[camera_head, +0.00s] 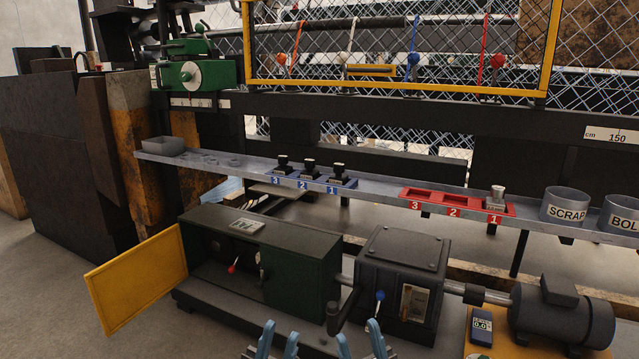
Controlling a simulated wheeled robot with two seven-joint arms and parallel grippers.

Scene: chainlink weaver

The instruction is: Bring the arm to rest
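My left gripper (280,328) shows as two blue fingers at the bottom edge of the head view, apart with nothing seen between them. My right gripper (357,327) is just to its right, also with two blue fingers apart and empty. Both are in front of the green and black machine cabinet (290,270) and the dark gearbox housing (403,262). The arms behind the fingers are out of view below the frame.
The yellow door (137,282) of the cabinet stands open at left. A grey shelf (380,187) carries a blue rack (310,181), a red rack (452,201) and a SCRAP bin (565,206). A motor (560,308) and a meter (482,328) are at lower right.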

